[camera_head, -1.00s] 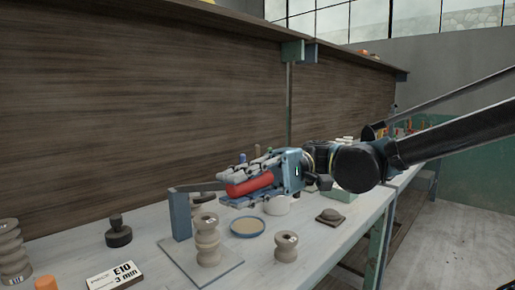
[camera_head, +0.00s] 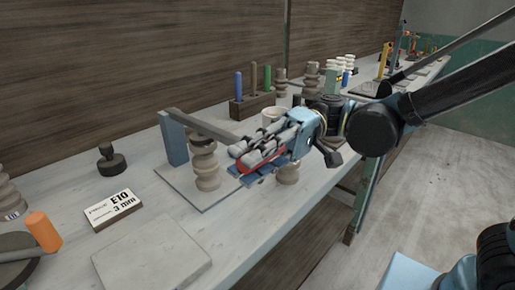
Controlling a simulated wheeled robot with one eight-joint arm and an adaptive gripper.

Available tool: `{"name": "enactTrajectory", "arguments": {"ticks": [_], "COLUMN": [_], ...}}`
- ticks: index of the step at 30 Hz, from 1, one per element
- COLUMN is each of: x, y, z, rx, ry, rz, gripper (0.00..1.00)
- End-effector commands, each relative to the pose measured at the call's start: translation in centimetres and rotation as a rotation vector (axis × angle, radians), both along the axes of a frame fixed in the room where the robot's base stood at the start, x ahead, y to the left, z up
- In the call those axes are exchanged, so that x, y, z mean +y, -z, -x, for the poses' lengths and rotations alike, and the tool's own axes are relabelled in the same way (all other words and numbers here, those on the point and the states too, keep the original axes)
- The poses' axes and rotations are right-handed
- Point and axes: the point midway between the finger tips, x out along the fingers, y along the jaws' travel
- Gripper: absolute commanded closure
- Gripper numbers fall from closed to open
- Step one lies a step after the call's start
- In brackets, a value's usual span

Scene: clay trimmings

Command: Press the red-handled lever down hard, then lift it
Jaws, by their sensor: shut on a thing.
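The lever's grey bar (camera_head: 208,125) runs from the top of a blue post (camera_head: 173,139) toward my gripper. Its red handle (camera_head: 249,164) shows only in part between the fingers. My gripper (camera_head: 262,152) is shut on the red handle. The bar passes just above a stacked, ribbed clay piece (camera_head: 206,163) standing on a flat base plate (camera_head: 178,184); I cannot tell whether they touch. The fingers hide most of the handle.
A grey slab (camera_head: 152,262) lies in front. A wooden rack (camera_head: 252,106) of handled tools stands behind my gripper.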

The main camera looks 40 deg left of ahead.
Motion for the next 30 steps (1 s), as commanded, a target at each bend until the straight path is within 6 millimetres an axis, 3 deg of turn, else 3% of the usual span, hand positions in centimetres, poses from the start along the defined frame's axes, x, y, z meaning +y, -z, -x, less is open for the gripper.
{"name": "enactTrajectory", "arguments": {"ticks": [8,9,11,23,30], "x": [-0.2,-0.2,-0.1,0.0,-0.1], "y": [0.0,0.0,0.0,0.0,0.0], "z": [0.0,0.0,0.1,-0.2,-2.6], "rx": [0.001,0.001,0.001,0.0,0.0], "ry": [-0.003,-0.003,-0.003,-0.002,0.001], "rz": [0.001,0.001,0.001,0.001,0.001], "gripper": [1.0,0.68,0.55,0.55,0.55]}}
